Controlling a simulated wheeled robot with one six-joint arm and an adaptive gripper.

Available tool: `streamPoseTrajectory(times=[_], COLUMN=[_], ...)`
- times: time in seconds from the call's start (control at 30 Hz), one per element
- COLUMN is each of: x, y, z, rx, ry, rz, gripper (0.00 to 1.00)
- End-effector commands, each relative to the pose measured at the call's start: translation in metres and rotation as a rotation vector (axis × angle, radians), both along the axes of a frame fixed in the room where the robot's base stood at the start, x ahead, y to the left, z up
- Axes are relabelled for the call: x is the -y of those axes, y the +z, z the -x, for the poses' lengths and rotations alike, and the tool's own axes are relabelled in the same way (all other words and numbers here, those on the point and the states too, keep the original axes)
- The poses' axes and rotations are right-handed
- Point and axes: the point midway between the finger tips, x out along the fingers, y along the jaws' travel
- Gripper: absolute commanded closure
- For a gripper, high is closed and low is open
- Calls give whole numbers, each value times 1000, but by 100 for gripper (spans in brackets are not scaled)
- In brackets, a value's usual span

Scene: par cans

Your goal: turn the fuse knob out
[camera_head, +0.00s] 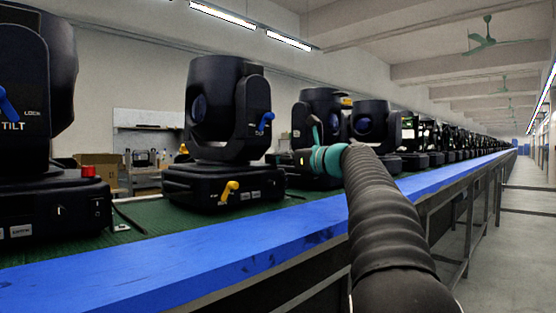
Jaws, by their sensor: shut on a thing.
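My gripper (313,138) is at the base of a black moving-head lamp (322,108), third from the left in the row. It is partly hidden behind my teal wrist and black ribbed arm. The gripper is shut at the lamp base, where the fuse knob would be; the knob itself is hidden, so its turn and depth cannot be told. A yellow knob (229,190) shows on the base of the nearer lamp (226,125) to the left, apart from the gripper.
The lamps stand in a long row on a green bench top (185,232) with a blue front edge (190,260). Cables lie between the bases. Shelves and boxes stand behind at the left. The aisle floor (505,240) on the right is clear.

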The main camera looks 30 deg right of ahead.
Motion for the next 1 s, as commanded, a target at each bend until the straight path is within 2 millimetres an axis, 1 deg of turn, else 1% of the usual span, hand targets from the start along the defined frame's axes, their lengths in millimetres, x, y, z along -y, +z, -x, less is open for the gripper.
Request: streamPoseTrajectory(times=[0.17, 0.6, 0.8, 1.0], x=[-4, -9, -9, -10], y=[1, 3, 3, 2], z=[2, 2, 1, 1], rx=[0, -2, -3, -2], ry=[-112, -473, -596, -676], rz=[1, 1, 0, 2], gripper=[100, 100, 100, 100])
